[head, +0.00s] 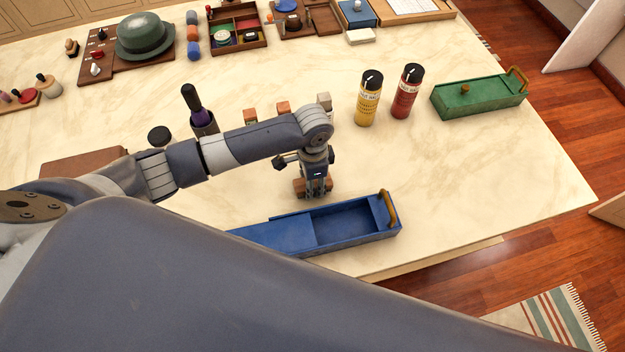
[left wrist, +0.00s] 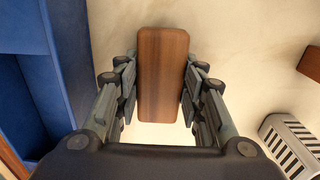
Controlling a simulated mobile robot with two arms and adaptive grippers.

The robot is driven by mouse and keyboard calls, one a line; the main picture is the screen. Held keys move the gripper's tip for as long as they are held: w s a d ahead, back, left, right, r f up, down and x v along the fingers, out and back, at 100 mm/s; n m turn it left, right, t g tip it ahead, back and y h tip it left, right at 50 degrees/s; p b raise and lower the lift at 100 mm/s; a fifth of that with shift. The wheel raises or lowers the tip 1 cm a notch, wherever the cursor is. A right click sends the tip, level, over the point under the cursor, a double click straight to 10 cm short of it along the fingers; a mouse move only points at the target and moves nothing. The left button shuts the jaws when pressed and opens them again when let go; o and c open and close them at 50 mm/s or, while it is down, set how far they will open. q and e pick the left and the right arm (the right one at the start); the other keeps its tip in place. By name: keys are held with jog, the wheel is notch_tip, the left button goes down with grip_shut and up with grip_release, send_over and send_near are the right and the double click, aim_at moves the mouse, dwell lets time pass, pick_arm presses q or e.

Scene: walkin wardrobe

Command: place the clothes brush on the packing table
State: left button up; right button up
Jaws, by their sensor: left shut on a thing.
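The clothes brush shows as a brown wooden block (left wrist: 163,60) between my left fingers in the left wrist view; in the head view the brush (head: 326,186) is partly covered by the fingers. My left gripper (head: 314,182) points down and is shut on the brush's sides. It is low over the packing table (head: 480,180), a pale marble-look top. I cannot tell whether the brush touches the tabletop. The brush's underside is hidden. My right gripper is not in view.
A blue box (head: 384,233) with a sliding lid lies just in front of the brush. Yellow (head: 368,100) and red (head: 406,92) cans and a green box (head: 480,97) stand farther right. Several small blocks stand behind my gripper. Table is clear to the right.

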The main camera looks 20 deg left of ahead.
pick_arm(q)
jog(key=o, duration=0.9)
jog(key=shift+o, duration=0.9)
jog(key=shift+r, duration=0.45)
notch_tip(320, 180, up, 11)
jog(key=shift+r+b, duration=0.15)
jog(key=shift+b, duration=0.3)
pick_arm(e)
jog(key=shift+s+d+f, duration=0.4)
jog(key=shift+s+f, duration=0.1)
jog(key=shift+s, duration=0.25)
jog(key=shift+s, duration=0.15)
